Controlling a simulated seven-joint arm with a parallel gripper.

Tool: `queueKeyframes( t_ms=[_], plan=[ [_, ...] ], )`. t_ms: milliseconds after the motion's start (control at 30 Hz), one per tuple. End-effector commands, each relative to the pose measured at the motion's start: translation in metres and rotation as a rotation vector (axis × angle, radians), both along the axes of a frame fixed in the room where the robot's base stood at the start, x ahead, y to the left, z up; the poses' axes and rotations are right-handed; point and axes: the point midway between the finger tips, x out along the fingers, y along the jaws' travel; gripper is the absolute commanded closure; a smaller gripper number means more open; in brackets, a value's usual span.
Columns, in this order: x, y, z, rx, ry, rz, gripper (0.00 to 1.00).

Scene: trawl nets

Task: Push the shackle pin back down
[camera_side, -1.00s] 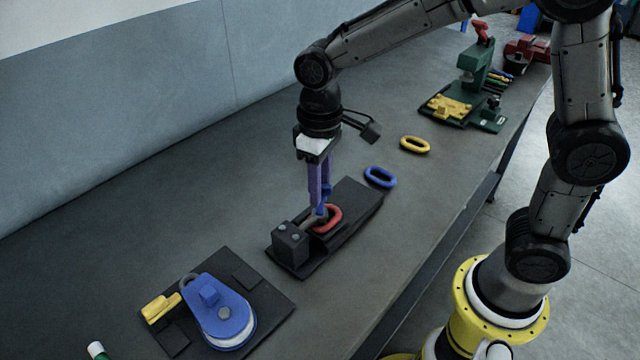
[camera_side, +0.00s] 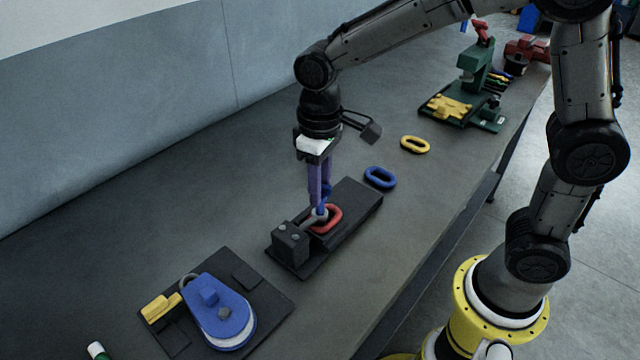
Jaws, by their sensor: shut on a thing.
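The shackle pin (camera_side: 323,206) is a small blue piece, mostly hidden between the fingertips of my gripper (camera_side: 321,200). My gripper points straight down with its purple fingers shut on the pin. The grey shackle (camera_side: 313,221) extends from a black block (camera_side: 290,243) on a dark base plate (camera_side: 352,203). A red link (camera_side: 333,220) lies at the shackle, just right of the fingertips. How deep the pin sits in the shackle is too small to tell.
A blue link (camera_side: 380,177) and a yellow link (camera_side: 415,145) lie loose on the bench. A blue pulley block (camera_side: 217,309) with a yellow piece (camera_side: 160,307) is at the front left. A green press (camera_side: 478,75) stands at the back right. Bare bench lies left of the base plate.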

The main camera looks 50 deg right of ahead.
Motion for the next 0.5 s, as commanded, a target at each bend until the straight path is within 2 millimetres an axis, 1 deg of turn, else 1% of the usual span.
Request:
queueKeyframes(
  t_ms=[200,267,467,500],
  plan=[
    [0.000,0.000,-0.028,0.001,0.001,-0.001,1.00],
    [0.000,0.000,-0.031,0.001,-0.002,-0.001,1.00],
    [0.001,0.000,-0.031,0.001,-0.002,-0.001,1.00],
    [0.001,0.000,-0.031,0.001,-0.002,-0.001,0.66]
  ],
)
